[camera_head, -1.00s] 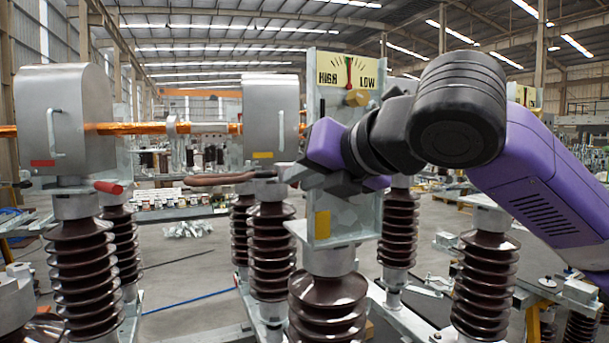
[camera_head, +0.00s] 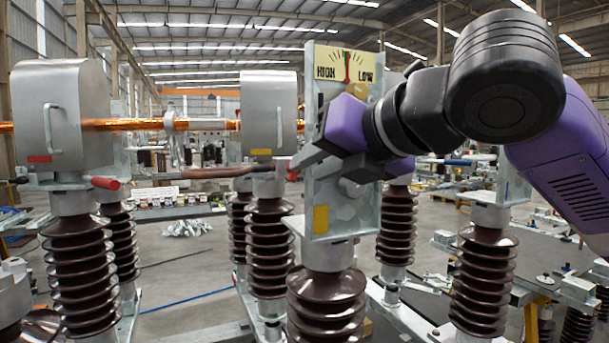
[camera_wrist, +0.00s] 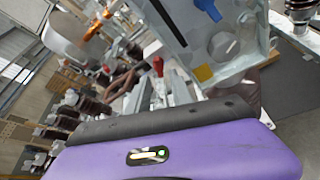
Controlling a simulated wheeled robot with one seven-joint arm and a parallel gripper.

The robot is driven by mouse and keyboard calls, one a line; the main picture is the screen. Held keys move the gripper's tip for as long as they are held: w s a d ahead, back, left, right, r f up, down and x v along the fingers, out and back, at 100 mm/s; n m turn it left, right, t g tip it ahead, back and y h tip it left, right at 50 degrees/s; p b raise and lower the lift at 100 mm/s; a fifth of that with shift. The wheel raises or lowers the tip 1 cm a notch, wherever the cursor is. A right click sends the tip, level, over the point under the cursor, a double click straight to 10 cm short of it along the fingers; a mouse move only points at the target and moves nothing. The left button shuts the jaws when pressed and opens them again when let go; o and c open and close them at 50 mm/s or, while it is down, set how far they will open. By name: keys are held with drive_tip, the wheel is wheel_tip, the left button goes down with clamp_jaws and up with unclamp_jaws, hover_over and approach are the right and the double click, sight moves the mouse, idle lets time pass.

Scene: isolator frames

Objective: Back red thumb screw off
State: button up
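A small red piece, apparently the red thumb screw (camera_head: 292,173), shows at the left edge of the upright grey metal plate (camera_head: 321,190), just below my gripper. A red knob (camera_wrist: 158,66), possibly the same screw, stands on a grey part in the wrist view. My gripper (camera_head: 334,164) is in front of the plate, its dark fingers apart with plate showing between them. Nothing is seen held. The fingertips do not show clearly in the wrist view, where the purple gripper body fills the bottom. My gripper hides part of the plate.
A yellow HIGH/LOW dial (camera_head: 343,66) tops the plate. A copper-brown rod (camera_head: 220,172) reaches toward the plate from the left. A red-ended handle (camera_head: 105,184) and a grey housing (camera_head: 62,115) stand further left. Brown ribbed insulators (camera_head: 326,305) stand below. A blue handle (camera_wrist: 208,8) shows in the wrist view.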

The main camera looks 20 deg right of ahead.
drive_tip(key=shift+v, duration=2.05)
